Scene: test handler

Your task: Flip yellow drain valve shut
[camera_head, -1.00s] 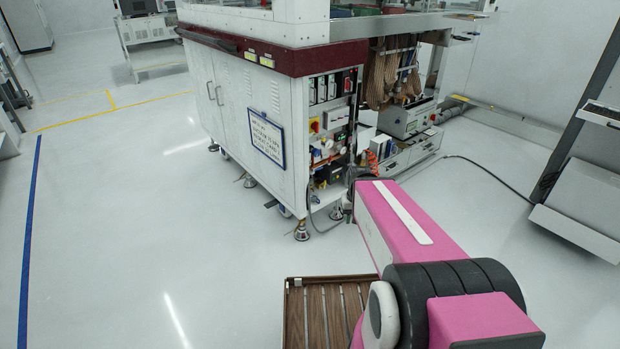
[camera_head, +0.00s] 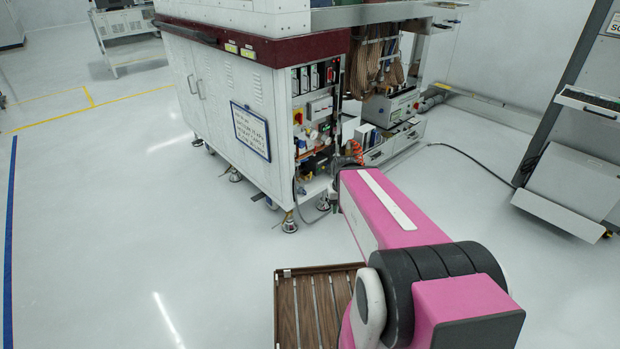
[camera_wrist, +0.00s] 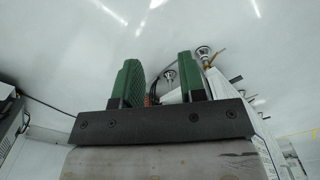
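The service panel (camera_head: 317,118) on the end of the white machine (camera_head: 217,80) shows in the head view, crowded with switches, gauges and hoses. I cannot pick out the yellow drain valve for certain among these small parts. A red-on-yellow switch (camera_head: 298,117) sits on the panel's left edge. My pink arm reaches toward the panel's lower right, and its end is hard to make out there. In the wrist view my gripper (camera_wrist: 160,78) has its two green fingers well apart, with nothing held between them. A thin yellowish strip (camera_wrist: 215,56) shows beside a machine foot (camera_wrist: 204,51).
An orange coiled hose (camera_head: 356,152) hangs right of the panel. A low grey unit (camera_head: 392,105) stands beyond it. A black cable (camera_head: 475,162) runs over the floor to a rack (camera_head: 580,130) at right. Floor left of the machine is clear.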

